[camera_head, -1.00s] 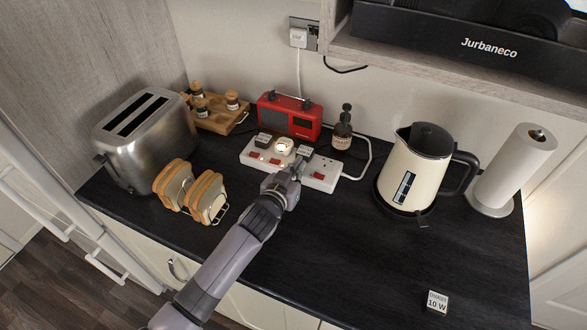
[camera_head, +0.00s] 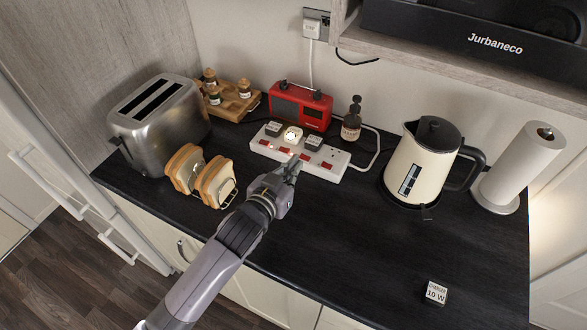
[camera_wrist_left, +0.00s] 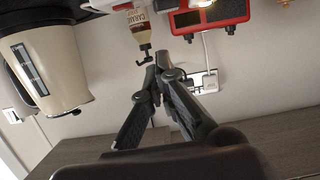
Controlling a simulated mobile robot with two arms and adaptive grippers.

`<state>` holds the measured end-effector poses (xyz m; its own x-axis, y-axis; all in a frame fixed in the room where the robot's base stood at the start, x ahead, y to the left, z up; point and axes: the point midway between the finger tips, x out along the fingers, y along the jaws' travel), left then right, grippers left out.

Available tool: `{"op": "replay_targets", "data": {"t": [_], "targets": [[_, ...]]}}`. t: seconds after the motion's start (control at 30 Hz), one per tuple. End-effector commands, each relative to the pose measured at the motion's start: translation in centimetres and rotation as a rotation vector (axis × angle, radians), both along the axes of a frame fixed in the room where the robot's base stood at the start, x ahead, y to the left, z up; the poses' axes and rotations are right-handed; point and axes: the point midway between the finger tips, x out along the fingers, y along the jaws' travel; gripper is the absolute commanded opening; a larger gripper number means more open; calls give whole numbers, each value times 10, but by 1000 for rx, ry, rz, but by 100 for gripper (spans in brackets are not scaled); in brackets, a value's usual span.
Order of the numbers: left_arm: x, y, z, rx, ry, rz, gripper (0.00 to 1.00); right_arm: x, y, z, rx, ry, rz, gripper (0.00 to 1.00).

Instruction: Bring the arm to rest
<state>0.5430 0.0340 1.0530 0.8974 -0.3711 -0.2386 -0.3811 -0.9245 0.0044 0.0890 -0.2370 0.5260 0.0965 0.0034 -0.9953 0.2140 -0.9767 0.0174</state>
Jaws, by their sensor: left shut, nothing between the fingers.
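My left gripper (camera_head: 291,166) is shut and empty. In the head view it is over the dark worktop (camera_head: 330,225), just in front of the white power strip (camera_head: 322,166), and appears apart from it. The strip holds several plugs, one of them lit. In the left wrist view the shut fingertips (camera_wrist_left: 158,68) show in the middle, and that picture is upside down. My right gripper is not in view.
A toaster (camera_head: 160,124), toast rack (camera_head: 202,180), red radio (camera_head: 300,106), brown bottle (camera_head: 351,124), cream kettle (camera_head: 420,170) and paper roll (camera_head: 520,168) stand around. A 10 W charger cube (camera_head: 436,293) lies front right. The middle front worktop is clear.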

Motion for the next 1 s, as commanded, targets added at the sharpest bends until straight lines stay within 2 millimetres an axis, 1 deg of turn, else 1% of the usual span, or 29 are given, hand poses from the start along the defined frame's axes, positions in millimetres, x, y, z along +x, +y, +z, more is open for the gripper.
{"op": "replay_targets", "data": {"t": [0.57, 0.67, 0.77, 0.87, 0.9, 1.0], "targets": [[-2, 1, 0, 0, 1, 1, 0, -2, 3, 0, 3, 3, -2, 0], [-8, 9, -7, 10, 39, 22, 0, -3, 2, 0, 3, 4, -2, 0], [-30, 33, -27, 42, 148, 79, 0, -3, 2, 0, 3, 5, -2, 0], [-71, 69, -55, 99, 324, 149, 0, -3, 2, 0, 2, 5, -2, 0], [-90, 83, -65, 122, 397, 170, 0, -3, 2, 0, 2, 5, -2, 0], [-131, 109, -82, 173, 541, 201, 0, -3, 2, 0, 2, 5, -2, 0]]}}
